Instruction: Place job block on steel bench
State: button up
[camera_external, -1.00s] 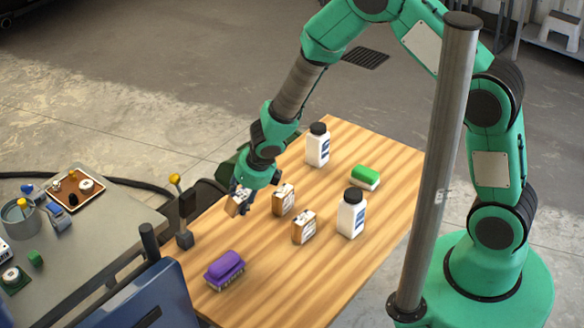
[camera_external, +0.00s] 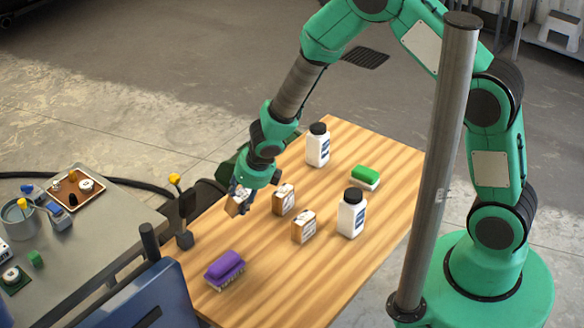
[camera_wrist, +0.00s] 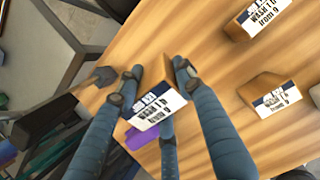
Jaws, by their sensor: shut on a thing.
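My gripper (camera_external: 240,193) is shut on a job block (camera_external: 235,206), a small wooden block with a white printed label. In the wrist view the job block (camera_wrist: 150,112) sits between the fingers of my gripper (camera_wrist: 155,98). It is over the left part of the wooden table (camera_external: 330,268); whether it touches the table I cannot tell. The steel bench (camera_external: 105,225) stands at the left in the external view, apart from the wooden table. Two similar labelled blocks (camera_external: 284,200) (camera_external: 304,226) stand on the wooden table to the right of my gripper.
The table also holds two white bottles (camera_external: 318,146) (camera_external: 351,213), a green-topped brush (camera_external: 365,177) and a purple brush (camera_external: 225,269). A dark lever with a yellow knob (camera_external: 175,179) rises between table and bench. The bench bears a tray (camera_external: 62,203) and a metal pot (camera_external: 17,213).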

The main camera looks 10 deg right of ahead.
jog(key=shift+w+a, duration=0.1)
jog(key=w+a+r+m+h+p, duration=0.1)
jog(key=w+a+m, duration=0.15)
jog(key=a, duration=0.25)
jog(key=w+a+r+m+g+h, duration=0.1)
jog(key=w+a+m, duration=0.1)
jog(key=a+m, duration=0.3)
jog(key=w+a+r+m+h+p, duration=0.1)
jog(key=w+a+m, duration=0.15)
jog(key=a, duration=0.35)
jog(key=s+a+r+m+g+p, duration=0.1)
jog(key=s+a+m, duration=0.2)
jog(key=a, duration=0.5)
jog(key=s+a+r+m+g, duration=0.1)
jog(key=s+a+m, duration=0.3)
jog(key=a, duration=0.4)
jog(key=shift+s+a+r+p, duration=0.15)
jog(key=shift+r+p, duration=0.25)
jog(key=shift+f, duration=3.1)
